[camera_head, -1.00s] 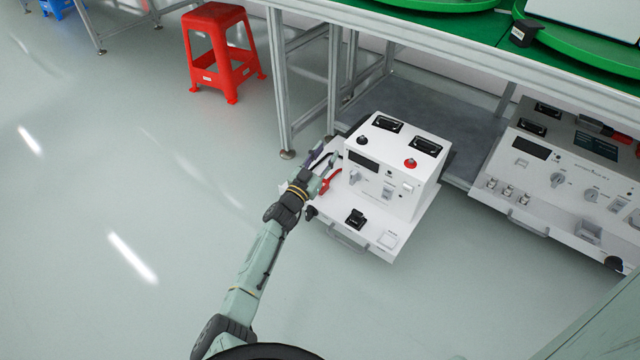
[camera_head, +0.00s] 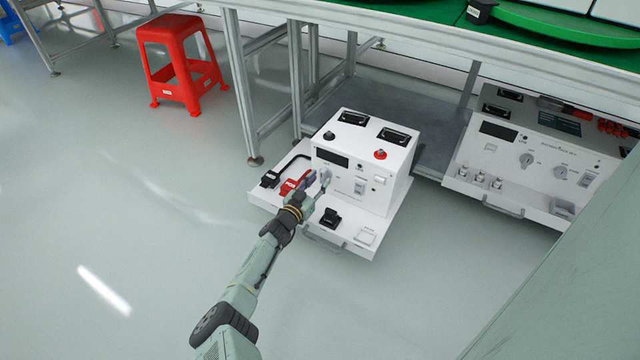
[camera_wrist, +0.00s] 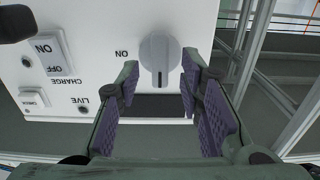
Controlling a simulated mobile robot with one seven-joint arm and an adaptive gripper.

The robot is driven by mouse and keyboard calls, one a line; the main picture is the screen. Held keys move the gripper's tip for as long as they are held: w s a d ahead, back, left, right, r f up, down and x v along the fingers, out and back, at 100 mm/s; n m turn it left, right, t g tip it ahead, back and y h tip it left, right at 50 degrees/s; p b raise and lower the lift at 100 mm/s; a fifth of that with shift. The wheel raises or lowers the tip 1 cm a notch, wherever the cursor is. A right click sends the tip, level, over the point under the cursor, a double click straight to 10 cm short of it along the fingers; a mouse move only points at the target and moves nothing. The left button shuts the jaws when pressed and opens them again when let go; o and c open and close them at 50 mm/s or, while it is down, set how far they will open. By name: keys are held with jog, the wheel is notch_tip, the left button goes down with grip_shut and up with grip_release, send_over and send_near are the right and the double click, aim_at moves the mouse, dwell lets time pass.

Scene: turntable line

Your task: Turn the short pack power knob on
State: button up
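The small white power unit (camera_head: 368,178) stands on a white base below the green-topped bench. Its grey round knob (camera_wrist: 160,50) has a raised bar with a dark mark, which points down in the upside-down wrist view. An ON label (camera_wrist: 121,54) is printed just left of the knob there. My gripper (camera_wrist: 158,76) is open, with one finger on each side of the knob's lower part. Gaps show between fingers and knob. In the head view my gripper (camera_head: 319,182) is at the unit's front left and partly covers the knob.
Red and black clamps (camera_head: 290,185) lie on the base, left of the unit. A black socket (camera_head: 331,217) and a white switch (camera_head: 366,236) are on its front part. A longer unit (camera_head: 530,165) stands right. A red stool (camera_head: 178,60) stands back left, with clear floor before it.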

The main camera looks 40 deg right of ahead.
jog(key=shift+x, duration=0.8)
grip_shut()
